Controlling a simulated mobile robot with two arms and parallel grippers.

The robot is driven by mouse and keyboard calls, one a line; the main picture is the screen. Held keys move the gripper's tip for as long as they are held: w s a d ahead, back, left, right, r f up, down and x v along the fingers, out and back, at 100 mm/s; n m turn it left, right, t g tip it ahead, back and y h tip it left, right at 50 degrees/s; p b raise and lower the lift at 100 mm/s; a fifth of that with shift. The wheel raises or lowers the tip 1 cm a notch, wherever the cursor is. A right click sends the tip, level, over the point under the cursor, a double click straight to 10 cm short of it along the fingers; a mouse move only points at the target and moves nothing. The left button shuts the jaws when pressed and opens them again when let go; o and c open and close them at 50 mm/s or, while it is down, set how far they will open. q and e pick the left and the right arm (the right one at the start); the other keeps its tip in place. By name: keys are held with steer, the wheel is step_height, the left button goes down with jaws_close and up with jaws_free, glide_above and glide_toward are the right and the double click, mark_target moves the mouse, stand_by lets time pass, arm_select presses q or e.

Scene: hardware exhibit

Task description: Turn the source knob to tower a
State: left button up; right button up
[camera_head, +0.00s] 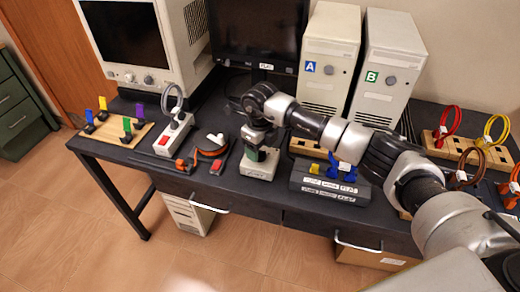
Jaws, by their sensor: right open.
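My right arm reaches in from the right, and its dark gripper (257,146) points down over a small white box (259,170) near the front middle of the table. The gripper is open around or just above the box's top. A bit of green shows there; the knob itself is largely hidden, and I cannot tell which way it points or whether the fingers touch it. Tower A (328,55), with a blue "A" label, stands upright behind. Tower B (389,70), with a green "B" label, stands to its right. My left gripper is not in view.
A dark labelled block (330,182) with yellow and blue parts sits right of the box. Left are a red-and-white tool (211,147), a power strip (175,135) and a wooden board with coloured pegs (115,130). Coloured cable loops stand on wooden racks (470,150) at right.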

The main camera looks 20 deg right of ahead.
steer(key=shift+f, duration=0.95)
steer(key=shift+c, duration=0.3)
